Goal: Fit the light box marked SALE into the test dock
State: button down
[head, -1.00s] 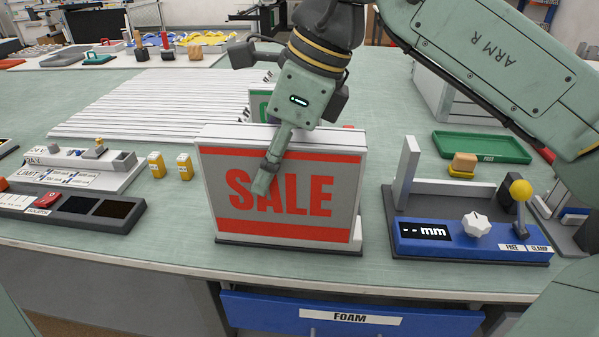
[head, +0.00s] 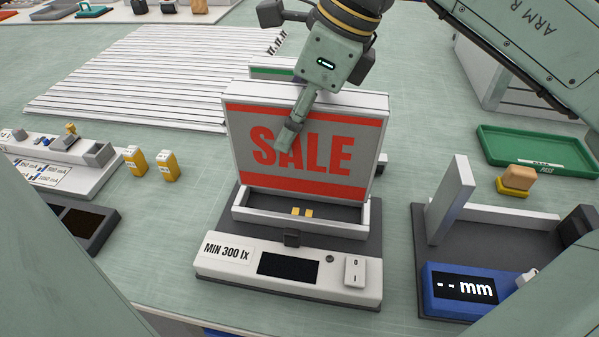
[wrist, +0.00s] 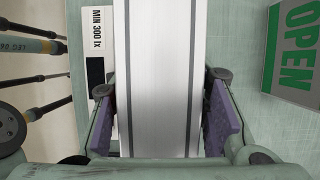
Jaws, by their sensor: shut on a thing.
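The SALE light box (head: 300,155), a grey panel with red bands and a white top, is upright in my gripper. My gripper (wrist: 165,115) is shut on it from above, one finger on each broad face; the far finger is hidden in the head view. The test dock (head: 318,279) has a white front panel marked MIN 300 lx, a dark screen and a switch. Its slot (head: 300,222) shows gold contacts (head: 302,212) just below the box's lower edge. The box appears raised over the slot's rear part; the exact gap is unclear.
A box marked OPEN (wrist: 292,50) is behind the SALE box. A blue mm gauge (head: 462,288) stands at the right, near a green tray (head: 540,150). Two yellow blocks (head: 152,163) and a meter board (head: 60,165) are at the left. White slats (head: 150,75) lie behind.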

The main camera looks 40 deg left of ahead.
aim_at(332, 97)
jog(key=shift+f+p, duration=0.55)
jog(key=shift+f, duration=3.15)
jog(key=shift+f, duration=0.1)
jog(key=c, duration=0.9)
grip_release()
jog(key=shift+c, duration=0.2)
jog(key=shift+r, duration=0.2)
jog(key=b+v, duration=0.1)
jog(key=v, duration=1)
jog(key=shift+d+r, duration=0.15)
jog(key=shift+r, duration=0.25)
